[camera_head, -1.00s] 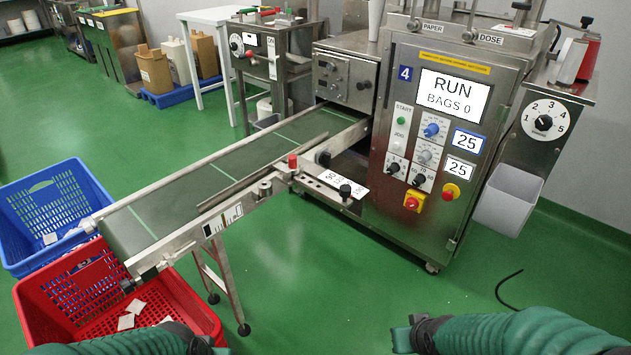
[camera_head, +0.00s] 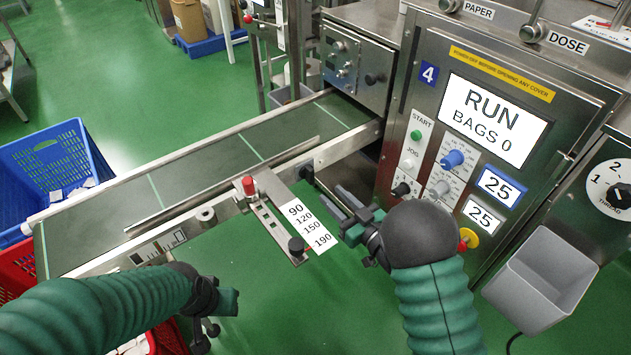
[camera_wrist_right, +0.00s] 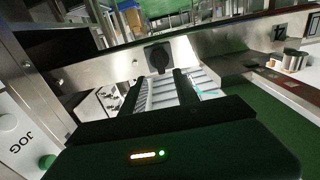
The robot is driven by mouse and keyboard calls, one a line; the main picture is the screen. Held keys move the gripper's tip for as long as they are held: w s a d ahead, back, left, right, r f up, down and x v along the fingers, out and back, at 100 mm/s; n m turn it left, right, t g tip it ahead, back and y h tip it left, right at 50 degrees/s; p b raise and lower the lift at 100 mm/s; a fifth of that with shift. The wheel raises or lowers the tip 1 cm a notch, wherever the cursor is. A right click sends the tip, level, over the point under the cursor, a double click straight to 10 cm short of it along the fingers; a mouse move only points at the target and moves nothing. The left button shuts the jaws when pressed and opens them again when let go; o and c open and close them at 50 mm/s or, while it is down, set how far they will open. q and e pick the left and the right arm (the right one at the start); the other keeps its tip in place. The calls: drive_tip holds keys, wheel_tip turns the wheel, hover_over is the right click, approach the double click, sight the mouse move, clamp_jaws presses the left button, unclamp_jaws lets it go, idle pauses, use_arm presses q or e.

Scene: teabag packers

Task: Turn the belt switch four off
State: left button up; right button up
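A black rotary knob (camera_head: 307,174) sits on the metal side rail of the conveyor belt (camera_head: 215,165), near the machine marked 4; I take it to be the belt switch. In the right wrist view the knob (camera_wrist_right: 157,57) stands on a bare metal plate, ahead of and between my fingers. My right gripper (camera_head: 343,203) is open and empty, pointing at the knob from the front right, with a gap left. Its two fingers (camera_wrist_right: 159,92) are apart. My left gripper (camera_head: 222,312) hangs low in front of the belt, and its finger opening is unclear.
The machine's screen (camera_head: 492,118) reads RUN, BAGS 0. A slotted bracket with a scale plate (camera_head: 310,224) juts out left of my right gripper. A grey bin (camera_head: 540,280) hangs at the right. Blue (camera_head: 50,165) and red (camera_head: 15,262) crates stand at the belt's left end.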

sight(313, 177)
drive_tip(key=b+x, duration=0.1)
drive_tip(key=x, duration=0.3)
drive_tip(key=b+x, duration=0.1)
drive_tip(key=x, duration=0.3)
drive_tip(key=shift+f, duration=0.2)
drive_tip(key=shift+w+a+r, duration=0.1)
drive_tip(key=shift+w+a, duration=0.1)
drive_tip(key=shift+w, duration=0.25)
drive_tip(key=shift+a, duration=0.15)
drive_tip(key=shift+a, duration=0.1)
drive_tip(key=shift+c, duration=0.5)
clamp_jaws()
